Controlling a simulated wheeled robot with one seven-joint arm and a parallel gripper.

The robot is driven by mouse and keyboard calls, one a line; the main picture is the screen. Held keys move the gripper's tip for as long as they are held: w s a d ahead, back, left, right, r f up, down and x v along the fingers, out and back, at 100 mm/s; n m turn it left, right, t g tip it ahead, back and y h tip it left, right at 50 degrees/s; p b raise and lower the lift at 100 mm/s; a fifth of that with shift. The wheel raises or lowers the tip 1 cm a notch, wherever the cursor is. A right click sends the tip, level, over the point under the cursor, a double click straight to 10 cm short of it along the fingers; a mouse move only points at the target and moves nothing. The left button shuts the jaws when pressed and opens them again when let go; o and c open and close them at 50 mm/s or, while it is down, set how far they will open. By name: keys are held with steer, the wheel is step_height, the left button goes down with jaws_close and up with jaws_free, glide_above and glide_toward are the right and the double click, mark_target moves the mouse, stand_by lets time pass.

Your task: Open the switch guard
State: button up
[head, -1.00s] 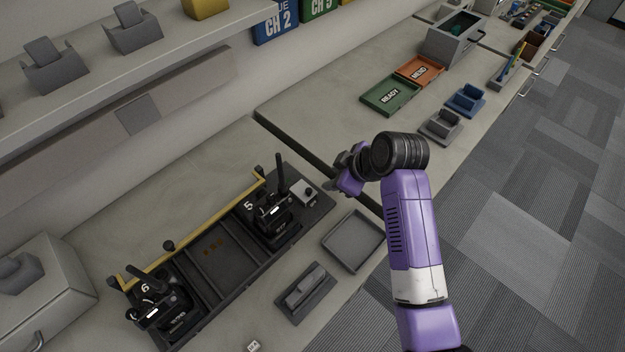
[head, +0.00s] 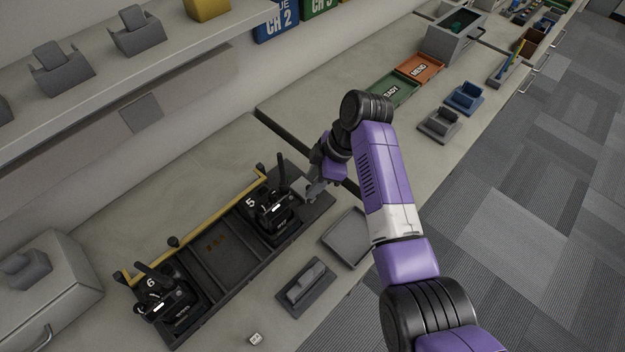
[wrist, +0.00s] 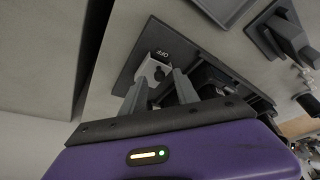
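The switch unit is a small pale box (wrist: 150,69) with a dark knob, on the end of the black charging rack (wrist: 205,52). In the wrist view the word OFF is printed on the rack beside it. I cannot make out a separate guard or whether it is raised. My gripper (wrist: 161,82) is open, its two grey fingers apart and pointing at the box, with the knob between their tips. I cannot tell if they touch it. In the head view my gripper (head: 312,187) is over the rack's right end and hides most of the box.
Two black radios, marked 5 (head: 272,212) and 6 (head: 165,300), stand in the rack, with a yellow rail (head: 200,228) behind. A grey tray (head: 347,237) and a grey holder (head: 306,287) lie in front. A shelf (head: 110,75) overhangs the back.

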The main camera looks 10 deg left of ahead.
steer(key=shift+a+f, duration=0.1)
steer(key=shift+f, duration=0.2)
jaws_close()
stand_by(1.3)
